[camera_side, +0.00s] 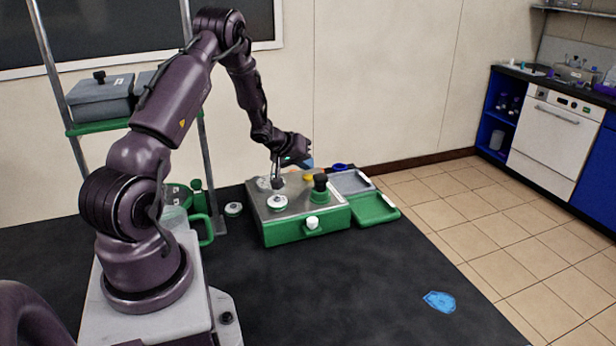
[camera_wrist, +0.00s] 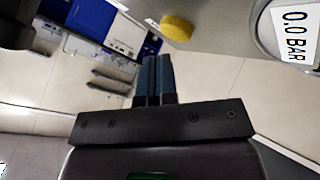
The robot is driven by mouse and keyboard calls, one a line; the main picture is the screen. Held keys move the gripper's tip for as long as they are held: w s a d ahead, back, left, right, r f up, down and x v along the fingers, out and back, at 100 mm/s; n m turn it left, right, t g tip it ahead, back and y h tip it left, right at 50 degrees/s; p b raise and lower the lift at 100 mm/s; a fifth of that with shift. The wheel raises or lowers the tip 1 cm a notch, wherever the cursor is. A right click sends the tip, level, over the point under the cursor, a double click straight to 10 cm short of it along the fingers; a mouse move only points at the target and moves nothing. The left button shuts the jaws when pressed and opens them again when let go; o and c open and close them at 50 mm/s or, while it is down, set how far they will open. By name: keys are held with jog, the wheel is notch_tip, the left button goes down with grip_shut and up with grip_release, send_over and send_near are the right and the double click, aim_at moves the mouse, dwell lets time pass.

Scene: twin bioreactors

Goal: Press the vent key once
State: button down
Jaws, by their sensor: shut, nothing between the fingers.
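A green unit with a grey metal top (camera_side: 324,205) stands on the dark bench. A yellow round key (camera_side: 308,177) sits toward the back of its top; it also shows in the wrist view (camera_wrist: 176,28). No label marks it as the vent key, so I cannot tell if it is. A gauge reading 0.0 BAR (camera_wrist: 296,30) is at the right of the wrist view. My gripper (camera_side: 277,185) is shut and empty, pointing down over the unit's top, left of the yellow key. Its two fingers (camera_wrist: 153,62) are together in the wrist view. Contact cannot be told.
A black knob (camera_side: 320,183) and a white round cap (camera_side: 277,203) stand on the unit, with a white knob (camera_side: 312,223) on its front. A green tray (camera_side: 375,209) lies to the right. A blue patch (camera_side: 439,301) lies on otherwise clear bench at the front right.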

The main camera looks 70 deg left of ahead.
aim_at(307, 176)
jog(key=shift+r, duration=2.5)
jog(key=shift+n, duration=0.3)
jog(key=d+h, duration=0.1)
jog(key=s+d+f, duration=0.1)
jog(key=d, duration=0.1)
jog(key=shift+s+f+n+g+h, duration=0.15)
jog(key=shift+n+g+h, duration=0.25)
jog(key=d, duration=0.2)
jog(key=r+h, duration=0.1)
jog(key=shift+s+d, duration=0.25)
jog(key=shift+d, duration=0.15)
jog(key=s+d+r+m+g+h, duration=0.1)
jog(key=s+d+r+m+g, duration=0.1)
jog(key=d+r, duration=0.45)
jog(key=s+d+r+m+g+h, duration=0.1)
jog(key=d+r+m+g+h, duration=0.15)
jog(key=d, duration=0.65)
jog(key=s+d+r+m+t+y, duration=0.2)
jog(key=s+d+r+m+y, duration=0.2)
jog(key=s+d+r+m, duration=0.4)
jog(key=s+d+r, duration=0.3)
jog(key=s+d, duration=0.2)
jog(key=d, duration=0.1)
jog(key=shift+d+r, duration=0.3)
jog(key=shift+r, duration=0.1)
